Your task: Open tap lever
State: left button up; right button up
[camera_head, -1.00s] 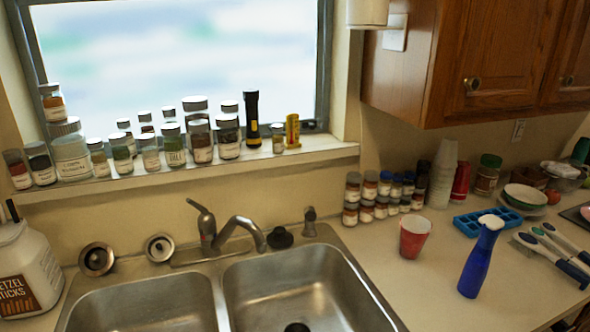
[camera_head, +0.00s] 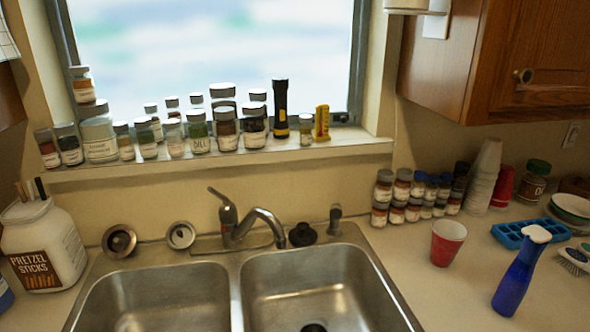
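The tap (camera_head: 236,229) stands on the back rim of the double sink, with its curved spout reaching to the right over the basins. Its lever (camera_head: 217,195) sits on top of the tap body and tilts up to the left. The sink has a left basin (camera_head: 155,300) and a right basin (camera_head: 310,280). No water shows at the spout. Neither of my grippers is in view.
A pretzel jar (camera_head: 45,245) stands left of the sink. Two round strainers (camera_head: 119,241) lie by the back rim. A red cup (camera_head: 447,243) and a blue spray bottle (camera_head: 517,275) stand right of the sink. Spice jars (camera_head: 225,130) crowd the windowsill (camera_head: 220,163).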

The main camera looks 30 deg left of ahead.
aim_at(224, 198)
jog(key=u, duration=1.35)
